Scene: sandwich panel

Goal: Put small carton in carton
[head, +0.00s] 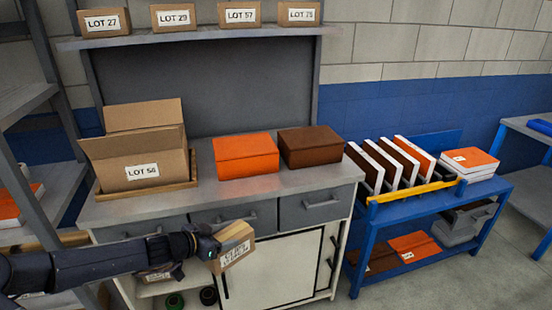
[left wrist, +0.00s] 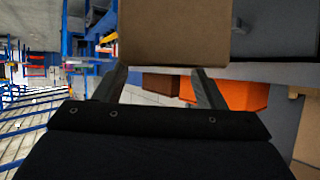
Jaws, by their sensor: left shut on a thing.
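The small carton (head: 234,246) is tan with a white label and is tilted. My left gripper (head: 212,247) is shut on it and holds it in front of the workbench drawers, below the level of the top. In the left wrist view the small carton (left wrist: 175,32) sits at the far ends of the two fingers (left wrist: 160,85). The open carton (head: 137,160), labelled LOT 56, stands on a tray on the left of the bench top with its flaps up. Its inside is hidden from the head view. My right gripper is in neither view.
An orange box (head: 246,155) and a brown box (head: 310,146) stand on the bench (head: 215,190), right of the open carton. Several labelled cartons line the shelf above. A blue cart (head: 420,225) with upright panels stands at right. The bench front edge has drawers (head: 318,204).

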